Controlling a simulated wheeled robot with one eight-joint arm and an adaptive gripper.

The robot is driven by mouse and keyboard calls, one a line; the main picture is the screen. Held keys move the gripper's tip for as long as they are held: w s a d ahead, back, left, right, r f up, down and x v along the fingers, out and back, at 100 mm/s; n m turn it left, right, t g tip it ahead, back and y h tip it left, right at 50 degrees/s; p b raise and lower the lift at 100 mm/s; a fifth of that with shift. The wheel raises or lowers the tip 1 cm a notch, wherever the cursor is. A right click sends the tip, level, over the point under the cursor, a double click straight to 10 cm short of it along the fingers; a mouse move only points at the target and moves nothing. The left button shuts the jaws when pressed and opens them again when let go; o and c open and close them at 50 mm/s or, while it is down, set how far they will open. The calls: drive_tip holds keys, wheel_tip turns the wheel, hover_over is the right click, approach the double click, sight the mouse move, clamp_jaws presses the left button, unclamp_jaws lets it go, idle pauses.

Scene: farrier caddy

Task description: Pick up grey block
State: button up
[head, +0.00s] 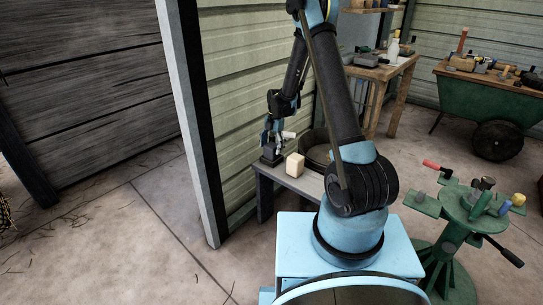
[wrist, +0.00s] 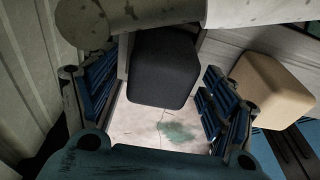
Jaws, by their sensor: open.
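The dark grey block (wrist: 162,68) sits between the two blue-padded fingers of my open gripper (wrist: 158,100) in the wrist view, toward the top of the gap. In the head view my gripper (head: 271,140) points down just over the dark block (head: 271,159), which stands at the left end of a low grey bench (head: 312,182). The gripper partly hides the block's top there. I cannot tell whether the fingers touch it.
A cream block (head: 294,165) stands close to the right and also shows in the wrist view (wrist: 270,90). A pale cylindrical thing (wrist: 260,10) crosses the top of the wrist view. A dark round tub (head: 317,150) and a ribbed wall (head: 230,90) are close by.

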drive_tip(key=c, duration=1.6)
drive_tip(key=shift+o, duration=0.2)
drive_tip(key=shift+r, duration=0.1)
wheel_tip(320, 180, up, 18)
drive_tip(key=o, duration=0.6)
drive_tip(key=c, duration=0.9)
